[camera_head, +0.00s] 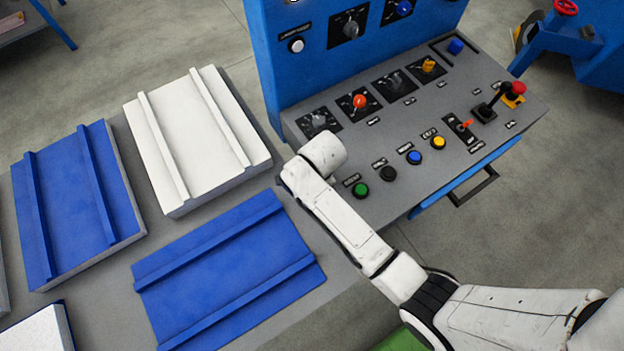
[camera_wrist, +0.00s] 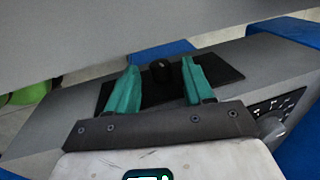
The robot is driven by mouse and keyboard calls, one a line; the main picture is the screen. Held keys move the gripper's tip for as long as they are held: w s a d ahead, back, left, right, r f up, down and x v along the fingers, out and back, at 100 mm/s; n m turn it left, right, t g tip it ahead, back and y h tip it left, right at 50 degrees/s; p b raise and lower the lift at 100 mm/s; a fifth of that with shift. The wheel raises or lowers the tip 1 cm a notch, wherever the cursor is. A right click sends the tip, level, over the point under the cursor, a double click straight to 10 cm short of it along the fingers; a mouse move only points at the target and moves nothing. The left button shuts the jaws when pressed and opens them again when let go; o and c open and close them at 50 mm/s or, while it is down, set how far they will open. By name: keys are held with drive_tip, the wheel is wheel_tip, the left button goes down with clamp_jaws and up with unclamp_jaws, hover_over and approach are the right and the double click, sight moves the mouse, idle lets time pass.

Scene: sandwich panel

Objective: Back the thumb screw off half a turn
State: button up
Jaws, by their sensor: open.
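In the wrist view, a small black knob (camera_wrist: 160,71) stands on a dark plate (camera_wrist: 222,74). It is the only candidate I see for the thumb screw, but its shape is too small to be sure. My gripper (camera_wrist: 158,66) is open, with its two teal fingers apart. The knob shows in the gap between the fingertips, and neither finger visibly touches it. The distance from fingertips to knob is hard to tell. In the head view my white arm ends over the near left corner of the grey console (camera_head: 438,107). It hides the fingers, and I cannot make out the black knob there.
A blue upright panel (camera_head: 285,75) rises behind. White (camera_head: 188,135) and blue (camera_head: 75,200) ribbed panels lie left.

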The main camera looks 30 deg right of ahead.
drive_tip(key=shift+w+f, duration=0.15)
drive_tip(key=shift+f, duration=0.7)
clamp_jaws()
drive_tip(key=shift+w+r+g+p, duration=0.2)
drive_tip(key=shift+g+p, duration=0.25)
drive_tip(key=shift+g, duration=0.05)
drive_tip(key=shift+w+g, duration=0.1)
drive_tip(key=shift+g, duration=0.3)
drive_tip(key=shift+w+f+g, duration=0.1)
drive_tip(key=shift+f+g, duration=0.1)
drive_tip(key=shift+g, duration=1.2)
